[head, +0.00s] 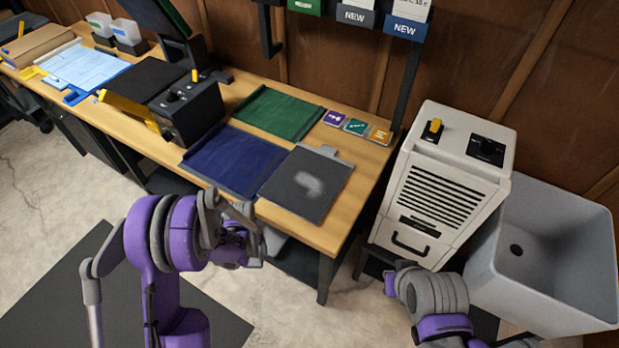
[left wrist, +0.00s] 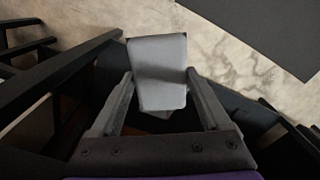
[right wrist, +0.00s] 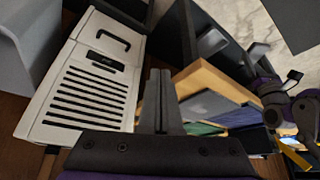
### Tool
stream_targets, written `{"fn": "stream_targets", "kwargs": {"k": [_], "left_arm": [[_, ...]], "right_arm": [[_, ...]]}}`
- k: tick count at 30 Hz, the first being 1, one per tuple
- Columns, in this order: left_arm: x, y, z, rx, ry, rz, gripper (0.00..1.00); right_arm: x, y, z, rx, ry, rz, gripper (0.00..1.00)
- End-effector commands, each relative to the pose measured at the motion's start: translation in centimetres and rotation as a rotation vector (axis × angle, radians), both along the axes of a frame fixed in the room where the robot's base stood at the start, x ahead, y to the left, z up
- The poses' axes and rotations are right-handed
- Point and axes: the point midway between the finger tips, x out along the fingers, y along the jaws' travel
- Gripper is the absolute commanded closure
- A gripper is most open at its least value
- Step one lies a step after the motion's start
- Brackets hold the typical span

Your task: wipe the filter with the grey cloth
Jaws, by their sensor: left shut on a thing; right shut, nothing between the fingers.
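The likely filter is a flat dark grey panel (head: 322,172) with a tab at its back edge. It lies on the front right of the wooden bench, with a pale smudge on its middle. The grey cloth (left wrist: 158,60) is a folded light grey pad between the fingers of my left gripper (left wrist: 160,88). In the head view the cloth (head: 274,241) shows partly behind my left gripper (head: 258,248), off the bench's front edge and apart from the panel. My right gripper (right wrist: 160,78) is shut and empty, in front of the white appliance; in the head view it is low right (head: 392,282).
The white appliance (head: 436,195) with a slatted front stands right of the bench (head: 345,225), beside a grey sink (head: 550,235). Blue (head: 235,160) and green (head: 278,112) sheets lie beside and behind the panel. A black press (head: 190,108) stands further left.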

Motion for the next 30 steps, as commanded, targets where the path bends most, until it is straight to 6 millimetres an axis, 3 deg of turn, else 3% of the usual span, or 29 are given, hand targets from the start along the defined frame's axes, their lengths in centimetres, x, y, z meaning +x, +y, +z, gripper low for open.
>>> {"fn": "stream_targets", "kwargs": {"k": [7,11,21,30], "left_arm": [[0.0,0.0,0.0,0.000,0.000,0.000,0.64],[0.1,0.0,0.2,0.000,-0.001,0.000,0.64],[0.5,0.0,1.1,0.000,-0.006,0.000,0.64],[0.8,0.0,1.8,0.000,-0.010,0.000,0.64]], "right_arm": [[0.2,0.0,0.2,0.000,0.003,0.000,1.00],[1.6,0.1,1.2,0.002,0.018,0.001,1.00],[10.3,1.0,5.5,0.008,0.124,0.003,1.00],[18.0,2.0,6.6,0.012,0.215,0.004,1.00]]}}
